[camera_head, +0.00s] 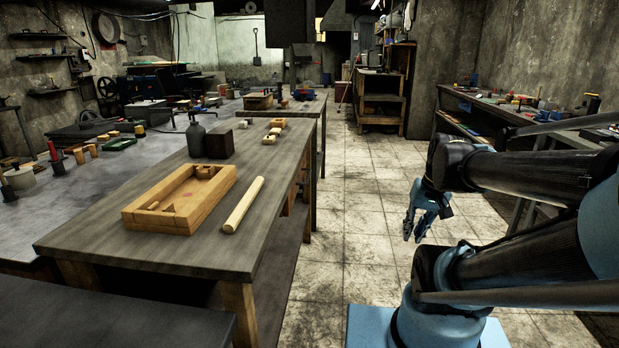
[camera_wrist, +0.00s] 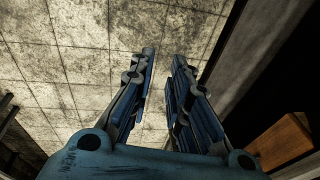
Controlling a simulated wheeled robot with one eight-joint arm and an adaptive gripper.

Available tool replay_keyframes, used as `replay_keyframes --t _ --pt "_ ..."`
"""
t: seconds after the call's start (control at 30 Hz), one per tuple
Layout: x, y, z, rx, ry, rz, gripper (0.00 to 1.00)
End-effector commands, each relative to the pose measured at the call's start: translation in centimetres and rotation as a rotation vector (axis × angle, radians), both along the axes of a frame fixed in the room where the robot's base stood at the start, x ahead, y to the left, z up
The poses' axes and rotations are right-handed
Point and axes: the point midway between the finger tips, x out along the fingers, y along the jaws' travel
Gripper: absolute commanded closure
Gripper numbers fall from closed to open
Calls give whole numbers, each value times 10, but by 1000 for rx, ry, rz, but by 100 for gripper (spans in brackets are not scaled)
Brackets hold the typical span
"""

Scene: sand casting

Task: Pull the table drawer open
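A long grey-topped table (camera_head: 225,250) with wooden legs stands left of centre in the head view. I cannot clearly make out a drawer front or handle on its right side, which is in shadow. My gripper (camera_head: 414,238) hangs over the tiled floor, to the right of this table and well apart from it. In the wrist view its two blue and grey fingers (camera_wrist: 163,54) are parted with bare floor between them. It is open and empty. A brown wooden piece (camera_wrist: 284,142) shows at the lower right of the wrist view; I cannot tell whether it is a drawer.
A wooden mould frame (camera_head: 155,221), a pale cylinder (camera_head: 243,205), a dark bottle (camera_head: 195,138) and a dark block (camera_head: 220,143) sit on the tabletop. A cluttered bench (camera_head: 441,102) stands along the right wall. The tiled aisle (camera_head: 350,225) between is clear.

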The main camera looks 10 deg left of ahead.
Motion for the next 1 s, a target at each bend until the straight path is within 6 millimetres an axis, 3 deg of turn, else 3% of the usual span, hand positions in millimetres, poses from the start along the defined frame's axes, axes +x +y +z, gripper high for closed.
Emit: replay_keyframes --t 0.5,1.0 --pt "104 73 45 335 63 12 83" --pt "211 131 61 658 116 47 83"
